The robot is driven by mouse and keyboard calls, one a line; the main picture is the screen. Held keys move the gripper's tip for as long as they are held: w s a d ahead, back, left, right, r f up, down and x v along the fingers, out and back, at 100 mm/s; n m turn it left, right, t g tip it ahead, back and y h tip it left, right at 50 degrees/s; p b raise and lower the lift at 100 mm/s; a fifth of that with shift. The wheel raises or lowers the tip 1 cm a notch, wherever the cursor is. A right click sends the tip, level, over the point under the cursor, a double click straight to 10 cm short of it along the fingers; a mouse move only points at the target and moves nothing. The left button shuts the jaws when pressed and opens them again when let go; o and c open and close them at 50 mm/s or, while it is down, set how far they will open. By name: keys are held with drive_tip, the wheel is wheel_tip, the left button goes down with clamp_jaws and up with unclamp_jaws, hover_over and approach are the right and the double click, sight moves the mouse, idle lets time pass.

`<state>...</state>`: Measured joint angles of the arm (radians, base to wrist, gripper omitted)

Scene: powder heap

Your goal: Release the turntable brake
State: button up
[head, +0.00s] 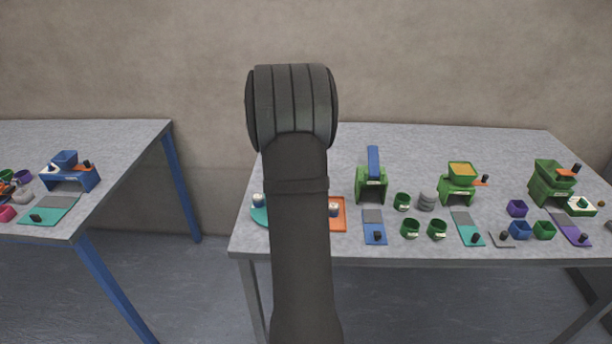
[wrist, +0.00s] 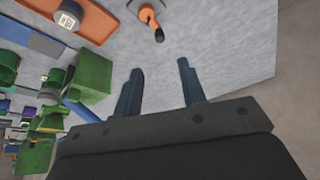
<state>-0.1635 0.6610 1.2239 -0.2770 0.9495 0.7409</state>
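My gripper (wrist: 159,66) shows in the wrist view with its two dark blue fingers apart and nothing between them. An orange lever with a black end (wrist: 152,22) stands on the grey table just beyond the fingertips, not touching them; it may be the brake. In the head view my own arm hides the gripper and this lever. A teal rounded plate (head: 259,216), perhaps the turntable, shows only its edge left of my arm, with a small pale-topped jar (head: 258,200) on it.
An orange tray (head: 341,227) holds a pale-topped jar; the tray is also in the wrist view (wrist: 105,28). A green stand with a blue chute (head: 373,162) is right of it. Green cups (head: 410,228) and hoppers (head: 461,172) fill the right side. Another table (head: 120,140) stands left.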

drive_tip(key=x, duration=1.1)
drive_tip(key=shift+w+f, duration=0.1)
drive_tip(key=shift+f, duration=0.1)
drive_tip(key=shift+c, duration=0.5)
clamp_jaws()
drive_tip(key=shift+a+n+y, duration=0.2)
drive_tip(key=shift+n+y, duration=0.1)
drive_tip(key=shift+n, duration=0.6)
drive_tip(key=shift+o, duration=0.5)
unclamp_jaws()
drive_tip(key=shift+r, duration=0.1)
